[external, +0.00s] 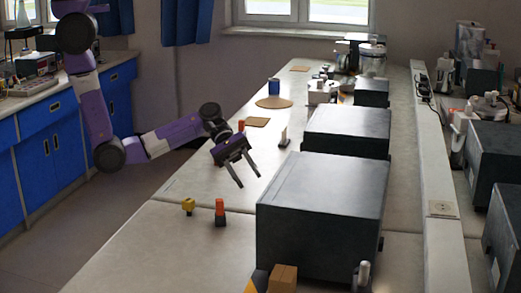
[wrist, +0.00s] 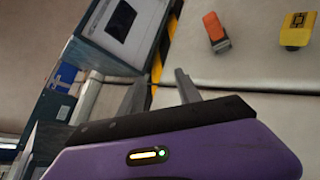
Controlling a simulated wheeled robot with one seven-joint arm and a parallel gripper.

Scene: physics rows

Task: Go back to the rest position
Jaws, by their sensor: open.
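My gripper (external: 249,180) is open and empty. In the external view it hangs above the light bench top (external: 180,225), with its two fingers pointing down to the right. In the wrist view the fingers (wrist: 160,92) show spread apart with nothing between them. My purple and white arm reaches in from the upper left. An orange-topped block with a dark base (external: 220,212) stands on the bench in front of the gripper. It also shows in the wrist view (wrist: 215,32).
Two large dark boxes (external: 320,215) (external: 347,130) stand to the gripper's right. A white-topped small object (external: 284,137) and a brown mat (external: 257,122) lie behind it. A blue can (external: 274,87) stands on a round mat (external: 273,103) farther back. The bench's left front is clear.

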